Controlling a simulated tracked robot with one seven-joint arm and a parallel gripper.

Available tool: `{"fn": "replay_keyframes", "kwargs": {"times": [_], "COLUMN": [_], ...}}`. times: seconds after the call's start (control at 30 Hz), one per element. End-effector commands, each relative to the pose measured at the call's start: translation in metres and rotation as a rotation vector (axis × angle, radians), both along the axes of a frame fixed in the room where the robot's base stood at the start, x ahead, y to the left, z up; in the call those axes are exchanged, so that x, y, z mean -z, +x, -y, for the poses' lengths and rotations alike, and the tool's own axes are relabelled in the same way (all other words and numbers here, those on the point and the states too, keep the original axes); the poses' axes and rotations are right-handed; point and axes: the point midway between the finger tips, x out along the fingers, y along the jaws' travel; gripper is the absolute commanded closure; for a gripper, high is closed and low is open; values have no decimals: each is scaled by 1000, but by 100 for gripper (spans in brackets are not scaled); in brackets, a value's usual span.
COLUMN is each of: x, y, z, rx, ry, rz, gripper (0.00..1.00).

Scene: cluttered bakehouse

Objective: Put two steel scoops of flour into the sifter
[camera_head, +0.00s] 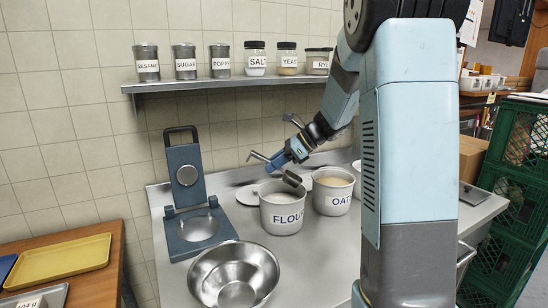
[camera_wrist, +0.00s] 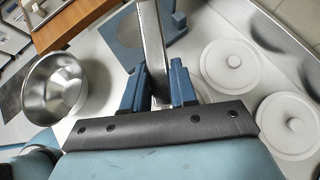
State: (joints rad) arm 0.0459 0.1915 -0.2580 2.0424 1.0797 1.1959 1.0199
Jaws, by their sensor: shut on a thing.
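My gripper (camera_head: 279,161) is above the FLOUR canister and shut on the handle of a steel scoop (camera_head: 292,179). In the wrist view the steel handle (camera_wrist: 152,45) runs up from between the blue fingers (camera_wrist: 160,88). The scoop's dark end hangs at the mouth of the white FLOUR canister (camera_head: 282,215); I cannot tell whether it holds flour. A round steel bowl-shaped vessel (camera_head: 236,292) stands in front of the canister, and shows at left in the wrist view (camera_wrist: 38,92). I cannot tell whether it is the sifter; its inside looks empty.
An open OATS canister (camera_head: 333,203) stands right of FLOUR. A blue hinged press (camera_head: 185,152) stands open at left. White lids (camera_wrist: 228,75) lie on the steel counter (camera_head: 310,270). A shelf (camera_head: 225,83) with labelled tins is above. A yellow tray (camera_head: 60,262) lies on the wooden table.

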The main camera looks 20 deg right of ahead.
Motion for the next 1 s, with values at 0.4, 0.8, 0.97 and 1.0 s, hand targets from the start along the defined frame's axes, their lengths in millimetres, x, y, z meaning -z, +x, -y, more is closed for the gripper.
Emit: {"fn": "replay_keyframes", "kwargs": {"times": [0.4, 0.8, 0.97, 1.0], "x": [41, 78, 89, 90], "y": [0, 0, 0, 0], "z": [1, 1, 0, 0], "rx": [2, 1, 1, 1], "ry": [-1, 0, 1, 1], "rz": [-1, -2, -2, -2], "gripper": [100, 100, 100, 100]}}
